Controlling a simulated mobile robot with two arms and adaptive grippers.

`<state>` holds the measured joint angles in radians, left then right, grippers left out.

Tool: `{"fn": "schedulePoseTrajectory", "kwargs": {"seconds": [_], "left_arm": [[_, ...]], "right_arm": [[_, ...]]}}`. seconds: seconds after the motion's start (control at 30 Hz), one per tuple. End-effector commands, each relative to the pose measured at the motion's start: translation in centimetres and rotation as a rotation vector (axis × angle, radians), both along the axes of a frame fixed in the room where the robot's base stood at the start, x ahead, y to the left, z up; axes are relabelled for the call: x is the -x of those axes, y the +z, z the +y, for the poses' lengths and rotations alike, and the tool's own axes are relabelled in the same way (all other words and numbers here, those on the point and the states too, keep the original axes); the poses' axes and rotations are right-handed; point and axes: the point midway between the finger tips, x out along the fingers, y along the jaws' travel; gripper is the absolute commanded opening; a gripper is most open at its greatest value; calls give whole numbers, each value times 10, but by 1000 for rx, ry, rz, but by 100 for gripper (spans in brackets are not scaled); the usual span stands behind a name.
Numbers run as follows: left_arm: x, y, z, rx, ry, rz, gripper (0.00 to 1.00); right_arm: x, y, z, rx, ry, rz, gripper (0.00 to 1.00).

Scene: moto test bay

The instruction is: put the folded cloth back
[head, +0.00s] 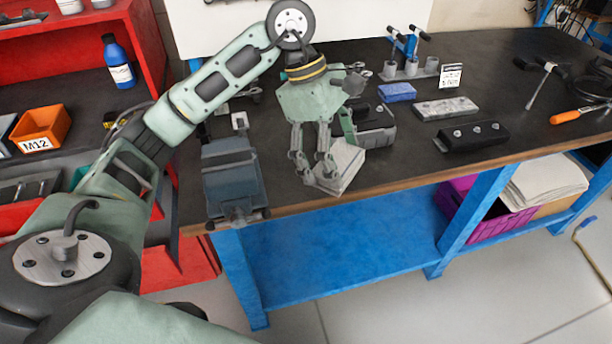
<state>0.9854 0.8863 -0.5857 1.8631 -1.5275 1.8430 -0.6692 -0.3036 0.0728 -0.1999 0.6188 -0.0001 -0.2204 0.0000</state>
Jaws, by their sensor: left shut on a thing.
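My left gripper (325,178) reaches down over the front edge of the dark bench top (400,173). It is shut on a pale grey folded cloth (345,170). The cloth is tilted, and the fingers cover its left part. I cannot tell whether the cloth touches the bench. A stack of similar pale cloths (545,180) lies at the right on the lower level of the bench, by a purple crate (468,212). My right gripper does not show.
A vise (232,178) stands left of the cloth at the bench's front edge. A black box (472,137), a grey block (445,108) and a blue block (397,92) lie to the right. The blue lower shelf (340,255) has bare room. An orange-handled screwdriver (568,117) lies far right.

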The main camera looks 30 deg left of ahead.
Motion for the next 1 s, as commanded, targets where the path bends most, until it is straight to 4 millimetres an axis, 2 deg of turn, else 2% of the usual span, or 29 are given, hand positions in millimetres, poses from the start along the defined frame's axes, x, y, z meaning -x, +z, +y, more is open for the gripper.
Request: {"fn": "schedulePoseTrajectory", "kwargs": {"seconds": [0.17,0.4,0.6,0.77,1.0], "left_arm": [[-10,-10,21,-1,45,6,60],[-33,-42,70,-1,42,8,60],[-49,-62,99,-1,38,4,60],[-52,-71,106,0,35,2,60],[-52,-103,106,0,34,3,60]], "right_arm": [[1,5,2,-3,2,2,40],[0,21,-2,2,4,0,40],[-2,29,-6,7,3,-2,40],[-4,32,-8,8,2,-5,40],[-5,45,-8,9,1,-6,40]]}}
